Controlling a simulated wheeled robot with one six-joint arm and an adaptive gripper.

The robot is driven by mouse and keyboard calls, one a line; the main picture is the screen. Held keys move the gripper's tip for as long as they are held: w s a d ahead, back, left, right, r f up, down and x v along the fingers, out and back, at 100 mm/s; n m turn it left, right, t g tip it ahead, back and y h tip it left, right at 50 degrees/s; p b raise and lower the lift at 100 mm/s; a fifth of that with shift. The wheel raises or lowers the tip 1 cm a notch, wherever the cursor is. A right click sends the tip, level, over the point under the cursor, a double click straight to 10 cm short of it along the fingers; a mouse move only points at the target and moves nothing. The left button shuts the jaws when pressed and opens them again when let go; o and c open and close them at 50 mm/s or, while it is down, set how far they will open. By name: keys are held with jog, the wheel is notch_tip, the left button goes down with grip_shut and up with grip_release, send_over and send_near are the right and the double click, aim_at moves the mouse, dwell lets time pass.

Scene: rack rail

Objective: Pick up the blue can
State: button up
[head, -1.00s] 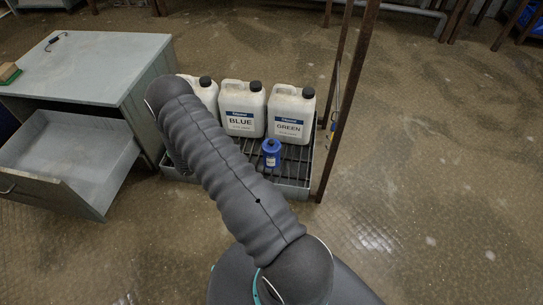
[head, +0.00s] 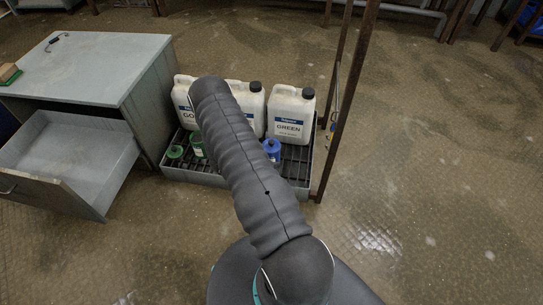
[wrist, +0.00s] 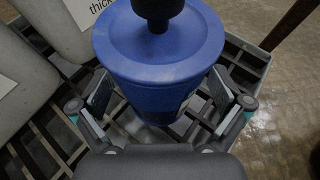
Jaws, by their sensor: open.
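The blue can (head: 271,149) stands upright on a dark grated tray (head: 294,183) in front of the white jugs, and my arm partly covers it in the head view. In the wrist view the blue can (wrist: 160,58) fills the middle, with its dark cap at the top edge. My gripper (wrist: 165,105) is open, with one finger on each side of the can's lower part. I cannot tell whether the fingers touch it. The head view hides my gripper behind my arm.
White jugs, one labelled GREEN (head: 290,116), stand behind the can. Green cans (head: 197,145) stand to the left on the tray. A rusty post (head: 345,100) rises at the tray's right. A grey cabinet (head: 85,70) has its drawer open at left.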

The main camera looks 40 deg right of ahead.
jog(key=shift+d+f, duration=0.1)
jog(key=shift+d, duration=0.2)
jog(key=c, duration=1.8)
